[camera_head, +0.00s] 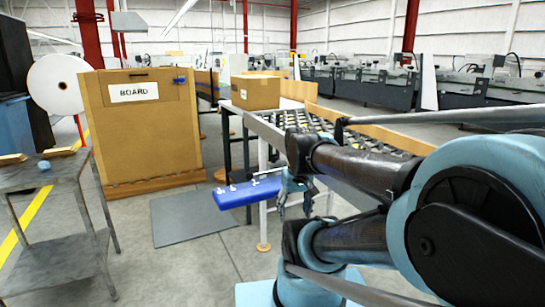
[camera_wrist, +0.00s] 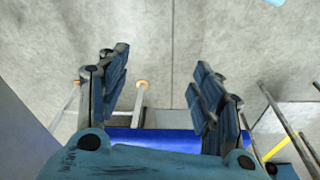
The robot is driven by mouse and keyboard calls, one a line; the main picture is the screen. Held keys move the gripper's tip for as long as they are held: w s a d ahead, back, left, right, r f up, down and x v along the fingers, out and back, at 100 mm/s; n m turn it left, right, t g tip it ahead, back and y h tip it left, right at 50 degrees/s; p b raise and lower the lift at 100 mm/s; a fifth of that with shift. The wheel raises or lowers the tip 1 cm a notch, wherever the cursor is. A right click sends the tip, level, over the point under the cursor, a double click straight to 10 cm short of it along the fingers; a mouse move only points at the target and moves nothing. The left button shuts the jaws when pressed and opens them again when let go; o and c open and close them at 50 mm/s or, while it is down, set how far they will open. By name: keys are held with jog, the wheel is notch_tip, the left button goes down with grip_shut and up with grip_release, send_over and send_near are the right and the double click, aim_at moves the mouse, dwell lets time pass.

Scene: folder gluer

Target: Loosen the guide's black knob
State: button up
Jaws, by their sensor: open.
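My gripper (camera_head: 295,207) hangs beside the front leg of the roller conveyor (camera_head: 330,150), fingers pointing down. No black knob can be made out for certain in either view. A long tan side board (camera_head: 385,137) runs along the conveyor's far side; whether it is the guide I cannot tell. My arm hides the conveyor's near right part.
A cardboard box (camera_head: 255,92) stands on the conveyor's far end. A BOARD crate (camera_head: 145,135) and grey cart (camera_head: 60,170) stand left.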

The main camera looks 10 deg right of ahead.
jog(key=w+r, duration=0.9)
notch_tip(320, 180, up, 10)
jog(key=n+g, duration=0.2)
jog(key=n, duration=0.1)
send_over(273, 158)
jog(key=w, duration=0.2)
jog(key=f, duration=1.6)
jog(key=shift+w+d, duration=0.1)
jog(key=shift+d, duration=0.15)
jog(key=c, duration=1.1)
jog(key=shift+a, duration=0.1)
